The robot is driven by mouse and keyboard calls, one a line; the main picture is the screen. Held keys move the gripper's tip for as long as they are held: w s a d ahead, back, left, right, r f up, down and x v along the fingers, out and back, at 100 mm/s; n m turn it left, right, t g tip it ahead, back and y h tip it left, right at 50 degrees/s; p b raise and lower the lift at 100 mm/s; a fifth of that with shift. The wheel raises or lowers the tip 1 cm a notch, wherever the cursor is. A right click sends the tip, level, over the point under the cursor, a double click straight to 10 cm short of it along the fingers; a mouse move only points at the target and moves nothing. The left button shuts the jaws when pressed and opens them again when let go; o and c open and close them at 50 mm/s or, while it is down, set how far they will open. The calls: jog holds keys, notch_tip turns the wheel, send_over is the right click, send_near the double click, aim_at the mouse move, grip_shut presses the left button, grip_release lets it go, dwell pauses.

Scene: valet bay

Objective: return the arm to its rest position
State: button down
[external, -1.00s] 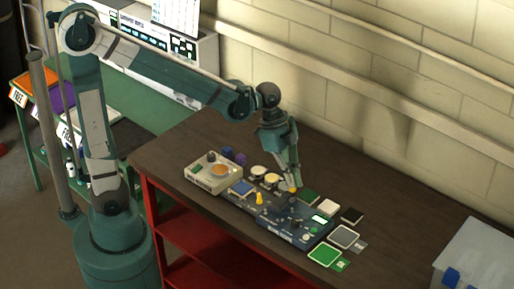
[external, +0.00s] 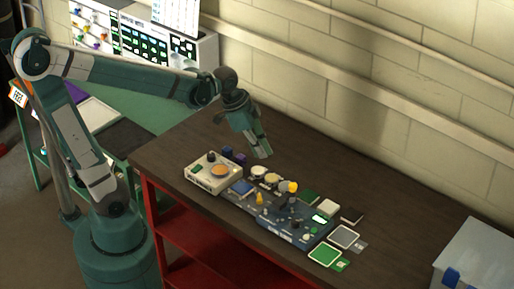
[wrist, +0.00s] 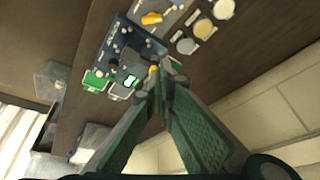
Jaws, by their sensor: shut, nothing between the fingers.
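My gripper (external: 264,154) is shut and empty. In the external view it hangs above the dark brown bench (external: 180,148), behind the devices, with its fingers pointing down. In the wrist view my gripper (wrist: 161,88) shows its two fingers meeting at the tips. My arm stretches from its base at the left across the green table to the bench.
A blue control panel (external: 280,226) with small knobs and a yellow-topped part lies on the bench. A beige box (external: 212,177) with an orange disc stands left of it. Several cards, including a green one (external: 325,254), lie right. A grey bin (external: 476,258) stands at far right.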

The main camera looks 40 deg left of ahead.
jog(key=s+a+n+t+y, duration=0.1)
jog(key=a+n, duration=0.4)
jog(key=a, duration=0.6)
jog(key=s+a+r+n+t+y+b, duration=0.1)
jog(key=s+a+n, duration=0.4)
jog(key=a, duration=0.6)
jog(key=shift+s+a+r+n+t+y, duration=0.2)
jog(key=shift+a+n+t+y, duration=0.25)
jog(key=shift+t, duration=0.65)
jog(key=shift+d, duration=0.1)
dwell(1.2)
